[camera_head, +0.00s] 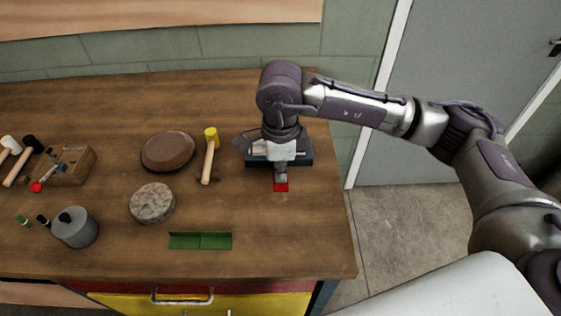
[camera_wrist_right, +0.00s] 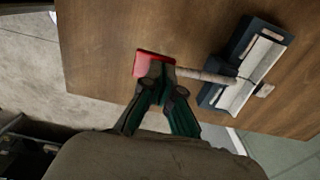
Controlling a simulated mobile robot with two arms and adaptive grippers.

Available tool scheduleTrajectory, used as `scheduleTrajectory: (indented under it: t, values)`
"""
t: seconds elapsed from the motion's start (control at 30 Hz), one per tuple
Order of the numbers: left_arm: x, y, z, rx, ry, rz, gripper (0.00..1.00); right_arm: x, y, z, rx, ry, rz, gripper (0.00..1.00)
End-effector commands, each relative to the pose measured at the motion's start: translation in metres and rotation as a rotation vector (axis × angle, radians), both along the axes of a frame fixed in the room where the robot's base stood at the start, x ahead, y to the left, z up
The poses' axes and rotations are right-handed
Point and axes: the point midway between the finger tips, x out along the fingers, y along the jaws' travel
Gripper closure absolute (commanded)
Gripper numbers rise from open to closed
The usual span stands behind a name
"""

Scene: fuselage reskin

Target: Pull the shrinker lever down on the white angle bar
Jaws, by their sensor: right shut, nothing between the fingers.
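The shrinker (camera_head: 306,159) is a dark blue block at the right end of the bench. It also shows in the right wrist view (camera_wrist_right: 208,95). The white angle bar (camera_wrist_right: 262,60) lies along it. The lever (camera_wrist_right: 205,75) is a rod reaching from the shrinker to a red end (camera_wrist_right: 150,58); that red end also shows in the head view (camera_head: 281,187). My right gripper (camera_wrist_right: 157,74) is shut and empty, its fingertips at the red end. I cannot tell whether they touch it. The gripper and wrist hide much of the shrinker in the head view. My left gripper is not in view.
A green angle piece (camera_head: 200,241) lies near the front edge. A yellow-headed mallet (camera_head: 208,160), a brown rounded pad (camera_head: 168,151) and a grey round stone-like block (camera_head: 152,203) are to the left. A grey canister (camera_head: 75,228) and wooden block (camera_head: 70,164) stand farther left.

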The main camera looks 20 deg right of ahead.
Motion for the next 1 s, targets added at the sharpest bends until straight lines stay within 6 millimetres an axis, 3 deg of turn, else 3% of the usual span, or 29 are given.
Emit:
scheduleTrajectory:
  t: [0.7,1.0]
  values:
    - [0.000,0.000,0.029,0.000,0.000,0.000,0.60,0.000,0.001,0.060,0.002,-0.001,0.001,1.00]
    - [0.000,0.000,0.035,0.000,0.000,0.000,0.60,-0.001,0.001,0.075,0.000,0.001,0.001,1.00]
